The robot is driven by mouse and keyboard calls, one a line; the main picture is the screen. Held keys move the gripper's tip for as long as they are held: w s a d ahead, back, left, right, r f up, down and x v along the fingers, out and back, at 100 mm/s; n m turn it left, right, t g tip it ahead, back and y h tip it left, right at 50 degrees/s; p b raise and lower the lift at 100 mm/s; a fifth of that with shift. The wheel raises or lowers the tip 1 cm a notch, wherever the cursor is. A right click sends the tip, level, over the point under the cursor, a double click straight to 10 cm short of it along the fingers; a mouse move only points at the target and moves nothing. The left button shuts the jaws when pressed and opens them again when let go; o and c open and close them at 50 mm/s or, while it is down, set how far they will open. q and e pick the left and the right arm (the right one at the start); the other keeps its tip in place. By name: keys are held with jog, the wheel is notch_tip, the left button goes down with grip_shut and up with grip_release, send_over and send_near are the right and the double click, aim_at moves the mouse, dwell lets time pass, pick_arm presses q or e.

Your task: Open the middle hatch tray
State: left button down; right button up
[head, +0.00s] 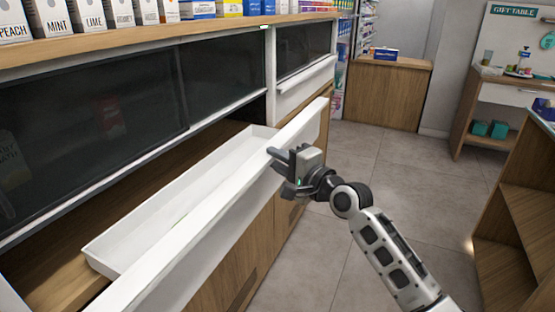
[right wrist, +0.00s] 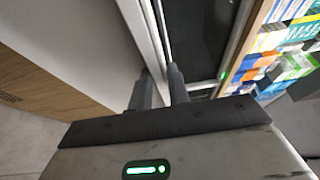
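The middle hatch tray (head: 192,238) is a long white drawer pulled out from the counter, below dark glass panels. Its inside shows and looks empty. My right gripper (head: 275,161) is at the upper edge of its white front panel, towards the far end, with one finger on each side. In the right wrist view my right gripper (right wrist: 162,84) has its fingers close together around the edge of the white tray front (right wrist: 146,40). It appears shut on that edge. My left gripper is not in view.
Boxed goods (head: 88,16) line the wooden counter top above. A second white-fronted hatch (head: 305,86) further along is closed. A wooden shelf unit (head: 515,210) stands at the right. The tiled floor (head: 405,160) between is clear apart from my arm.

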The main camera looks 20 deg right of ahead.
jog(key=o, duration=0.3)
jog(key=shift+b+v, duration=1.05)
jog(key=shift+v, duration=6.95)
